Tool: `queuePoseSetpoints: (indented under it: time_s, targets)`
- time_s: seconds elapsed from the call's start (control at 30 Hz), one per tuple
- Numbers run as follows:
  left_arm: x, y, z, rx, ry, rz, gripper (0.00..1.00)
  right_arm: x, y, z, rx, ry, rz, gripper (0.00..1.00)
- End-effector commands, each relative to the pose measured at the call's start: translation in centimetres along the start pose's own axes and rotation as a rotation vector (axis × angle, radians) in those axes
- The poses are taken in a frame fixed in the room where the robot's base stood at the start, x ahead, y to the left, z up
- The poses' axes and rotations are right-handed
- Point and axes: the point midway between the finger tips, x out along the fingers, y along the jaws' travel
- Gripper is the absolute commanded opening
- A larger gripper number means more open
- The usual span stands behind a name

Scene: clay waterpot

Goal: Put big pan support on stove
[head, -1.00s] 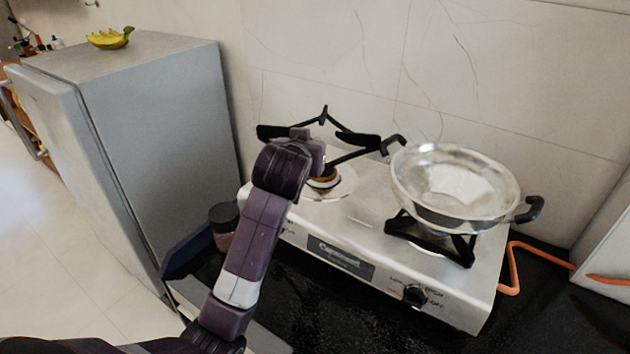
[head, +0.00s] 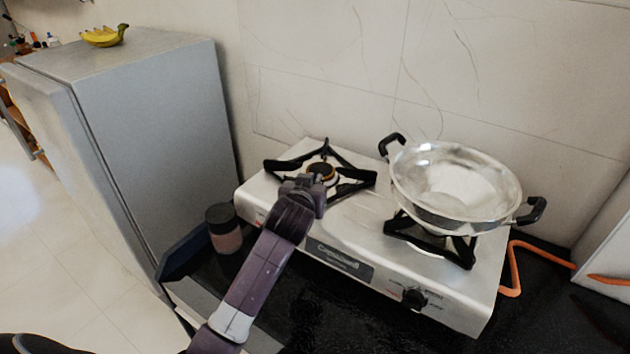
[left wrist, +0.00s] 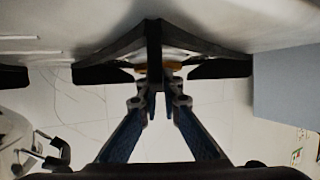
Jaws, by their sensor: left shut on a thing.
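The black big pan support (head: 346,172) is at the left burner of the silver stove (head: 376,236), its arms spread around the round burner (head: 322,171). It looks level and at or very near the stove top; exact contact is hard to tell. My left gripper (head: 303,184) is at its front side, shut on one of its arms. In the left wrist view the pan support (left wrist: 120,48) spans the top, with my left gripper's fingers (left wrist: 160,100) close together at its middle arm. My right gripper is not in view.
A steel pan (head: 455,186) with black handles sits on another support (head: 432,238) over the right burner. A dark-lidded jar (head: 224,228) stands left of the stove. An orange hose (head: 514,268) runs at the right. A grey fridge (head: 165,130) stands at the left.

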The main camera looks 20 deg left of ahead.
Motion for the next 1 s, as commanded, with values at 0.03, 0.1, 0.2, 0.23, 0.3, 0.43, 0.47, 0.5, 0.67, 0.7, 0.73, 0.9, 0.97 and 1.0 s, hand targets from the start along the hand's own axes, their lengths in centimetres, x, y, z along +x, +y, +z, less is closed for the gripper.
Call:
queuePoseSetpoints:
  time_s: [0.03, 0.1, 0.2, 0.23, 0.3, 0.43, 0.47, 0.5, 0.67, 0.7, 0.73, 0.9, 0.97, 1.0]
  targets:
    - [0.0, 0.1, -0.4, 0.0, 0.008, 0.001, 0.0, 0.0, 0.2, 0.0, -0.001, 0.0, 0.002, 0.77]
    - [0.2, 0.0, 0.0, 0.0, -0.001, 0.0, 0.07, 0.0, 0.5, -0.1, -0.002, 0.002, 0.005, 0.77]
    - [0.1, 0.0, 0.0, 0.0, -0.001, 0.0, 0.19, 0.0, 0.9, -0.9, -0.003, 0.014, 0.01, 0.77]
    - [0.1, 0.0, 0.0, 0.0, -0.001, 0.0, 0.22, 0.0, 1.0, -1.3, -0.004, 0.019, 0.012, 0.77]
    - [0.0, 0.0, 0.0, 0.0, -0.001, 0.0, 0.23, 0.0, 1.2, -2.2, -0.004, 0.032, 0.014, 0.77]
    - [-0.1, 0.0, 0.0, 0.0, 0.0, 0.0, 0.23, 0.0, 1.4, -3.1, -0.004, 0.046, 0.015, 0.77]
    - [-0.1, 0.0, -0.1, 0.0, 0.0, 0.0, 0.23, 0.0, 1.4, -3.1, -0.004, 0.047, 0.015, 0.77]
    - [-0.2, 0.0, 0.0, 0.0, 0.001, 0.001, 0.23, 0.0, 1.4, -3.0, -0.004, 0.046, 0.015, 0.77]
    - [-1.0, 0.0, 0.0, -0.001, 0.001, 0.001, 0.23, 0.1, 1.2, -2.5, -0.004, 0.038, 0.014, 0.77]
    - [-1.5, 0.0, -0.1, -0.001, 0.002, 0.001, 0.23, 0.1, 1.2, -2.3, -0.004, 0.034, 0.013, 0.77]
    - [-1.9, 0.0, 0.0, 0.0, 0.002, 0.002, 0.23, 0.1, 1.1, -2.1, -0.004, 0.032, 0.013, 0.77]
    - [-5.0, 0.1, 0.0, -0.003, 0.002, 0.003, 0.23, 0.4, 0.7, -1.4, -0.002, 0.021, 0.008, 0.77]
    - [-6.1, 0.0, 0.0, -0.002, 0.001, 0.003, 0.23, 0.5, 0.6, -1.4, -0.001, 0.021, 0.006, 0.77]
    - [-6.9, 0.0, 0.1, -0.002, 0.0, 0.003, 0.23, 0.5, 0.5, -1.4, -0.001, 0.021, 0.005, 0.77]
